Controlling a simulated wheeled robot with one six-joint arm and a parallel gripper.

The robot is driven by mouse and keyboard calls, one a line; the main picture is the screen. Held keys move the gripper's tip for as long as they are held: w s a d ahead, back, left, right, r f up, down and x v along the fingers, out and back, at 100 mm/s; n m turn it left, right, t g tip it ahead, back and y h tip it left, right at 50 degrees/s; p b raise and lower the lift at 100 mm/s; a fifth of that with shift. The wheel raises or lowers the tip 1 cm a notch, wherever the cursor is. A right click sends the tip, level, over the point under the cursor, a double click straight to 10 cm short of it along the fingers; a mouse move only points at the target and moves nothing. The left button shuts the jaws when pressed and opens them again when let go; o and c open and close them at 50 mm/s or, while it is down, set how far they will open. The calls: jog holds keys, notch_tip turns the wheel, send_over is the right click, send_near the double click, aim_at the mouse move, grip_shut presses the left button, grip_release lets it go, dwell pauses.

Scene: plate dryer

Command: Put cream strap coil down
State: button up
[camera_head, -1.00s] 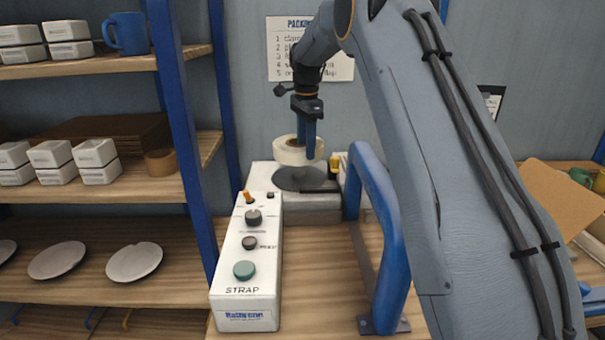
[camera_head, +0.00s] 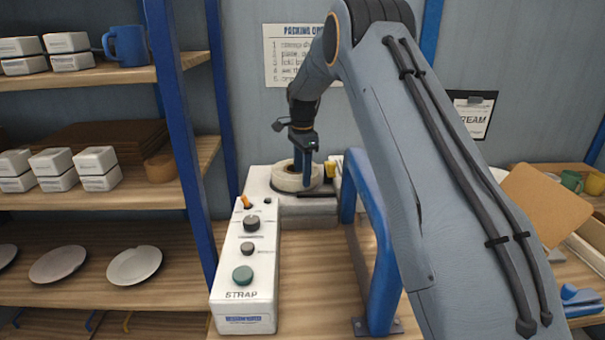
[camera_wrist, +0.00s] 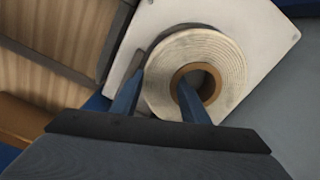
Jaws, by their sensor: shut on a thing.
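The cream strap coil (camera_head: 285,181), a wide roll with a brown core, is at the far end of the white strap machine (camera_head: 245,290), over its dark round plate. It looks level and resting on the plate or very close above it; I cannot tell which. My gripper (camera_head: 304,172) points down and is shut on the coil's wall. In the wrist view, the coil (camera_wrist: 225,65) shows its wound top face. One finger of my gripper (camera_wrist: 158,88) is inside the brown core and the other is against the outer side. The coil hides most of the plate.
A blue tubular frame (camera_head: 380,260) stands on the bench right of the machine. A yellow item (camera_head: 330,168) is close right of the coil. A blue shelf post (camera_head: 185,130) and shelves with white boxes (camera_head: 97,165) stand at left.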

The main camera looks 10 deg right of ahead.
jog(key=o, duration=1.5)
notch_tip(320, 180, up, 12)
jog(key=b, duration=0.4)
jog(key=shift+r, duration=0.1)
